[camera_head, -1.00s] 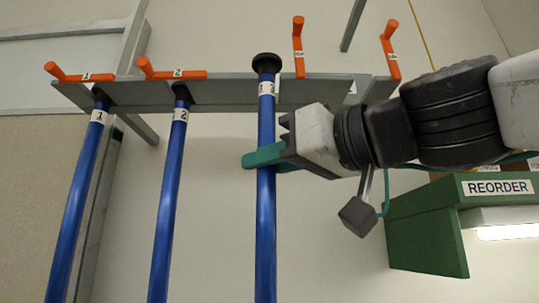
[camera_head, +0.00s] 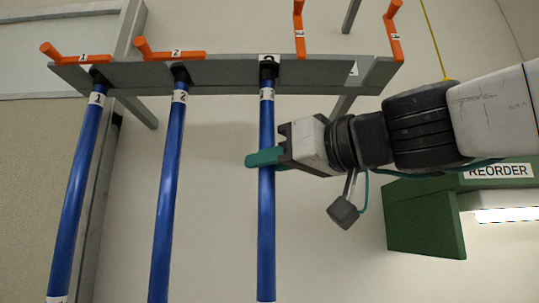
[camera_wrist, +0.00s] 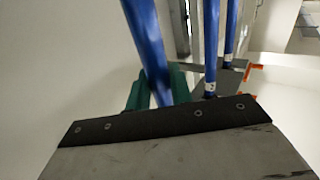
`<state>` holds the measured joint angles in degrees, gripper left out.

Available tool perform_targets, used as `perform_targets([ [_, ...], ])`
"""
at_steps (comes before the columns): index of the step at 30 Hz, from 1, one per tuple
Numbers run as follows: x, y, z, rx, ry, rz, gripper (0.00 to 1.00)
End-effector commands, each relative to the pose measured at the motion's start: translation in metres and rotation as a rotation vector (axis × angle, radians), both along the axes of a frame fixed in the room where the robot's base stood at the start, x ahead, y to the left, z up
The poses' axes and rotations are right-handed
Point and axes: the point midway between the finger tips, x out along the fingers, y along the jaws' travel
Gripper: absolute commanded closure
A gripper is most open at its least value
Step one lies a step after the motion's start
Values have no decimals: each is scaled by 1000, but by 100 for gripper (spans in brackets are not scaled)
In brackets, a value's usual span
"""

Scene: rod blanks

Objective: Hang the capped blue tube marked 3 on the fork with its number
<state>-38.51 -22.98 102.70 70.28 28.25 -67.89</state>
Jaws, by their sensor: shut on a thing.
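The blue tube (camera_head: 266,215) marked 3 hangs upright in my gripper (camera_head: 265,157), whose green jaws are shut around its upper part. Its black cap (camera_head: 268,72) overlaps the front of the grey rail (camera_head: 225,72), just under a partly covered white label on the rail's top edge. The cap is about level with the caps of the two other tubes. I cannot tell whether it rests on the fork. The orange lever (camera_head: 300,28) right of this place stands up. In the wrist view, the tube (camera_wrist: 148,45) passes between the green jaws (camera_wrist: 158,90).
Blue tubes marked 1 (camera_head: 77,190) and 2 (camera_head: 168,190) hang at left, with orange levers (camera_head: 75,57) lying across their places. The far right place is empty, its lever (camera_head: 393,30) upright. A green REORDER unit (camera_head: 425,220) stands below my arm.

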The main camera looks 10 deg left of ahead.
Motion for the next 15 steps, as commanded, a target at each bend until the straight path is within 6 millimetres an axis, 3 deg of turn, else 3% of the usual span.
perform_targets([
  [10, 0, 0, -1, 0, 0, 0, 100],
  [11, 0, 0, -1, 1, 0, 0, 73],
  [12, 0, 0, -1, 1, 0, 0, 62],
  [13, 0, 0, -1, 1, 0, 0, 53],
  [15, 0, 0, -1, 0, 0, 0, 53],
])
